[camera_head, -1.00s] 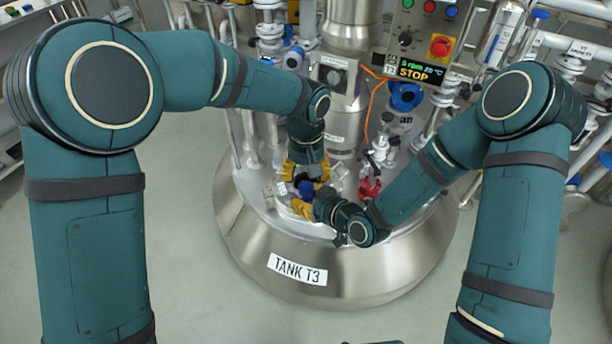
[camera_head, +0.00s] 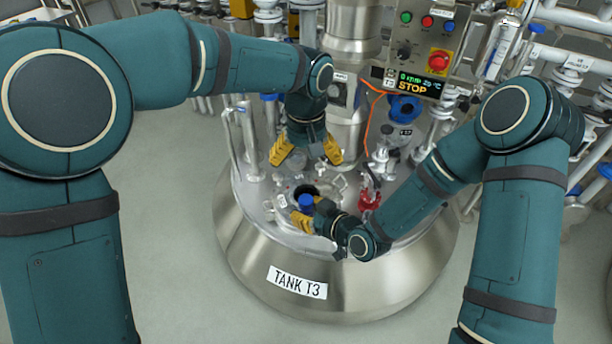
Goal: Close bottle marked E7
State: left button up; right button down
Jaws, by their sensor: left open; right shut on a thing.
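A small item with a blue cap-like top (camera_head: 306,202), which looks like the bottle, sits at the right gripper's yellow fingers on top of the tank. No E7 mark is readable at this size. My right gripper (camera_head: 303,221) is shut on the bottle, and its fingers hide most of the body. Whether the blue top is fully seated cannot be told. My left gripper (camera_head: 307,153) is open, with yellow fingers spread wide. It is above and behind the blue top in the picture, apart from it and empty.
The steel tank (camera_head: 350,285) labelled TANK T3 fills the middle. A dark round opening (camera_head: 318,189) lies just behind the bottle. A red fitting (camera_head: 369,197) is to the right. Pipes and a control panel (camera_head: 424,50) showing STOP stand behind. Grey floor is clear left.

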pick_arm(q)
jog(key=shift+r, duration=2)
jog(key=s+a+f+h, duration=0.1)
jog(key=s+a+f, duration=0.3)
jog(key=f, duration=0.7)
jog(key=s+a+f+n+t+h, duration=0.1)
jog(key=s+a+f, duration=0.4)
jog(key=f, duration=0.7)
jog(key=s+a+f+n+h, duration=0.1)
jog(key=s+a+f, duration=0.4)
jog(key=f, duration=0.6)
jog(key=shift+s+f+t+h, duration=0.2)
jog(key=shift+s+t+h, duration=0.15)
jog(key=shift+s, duration=0.8)
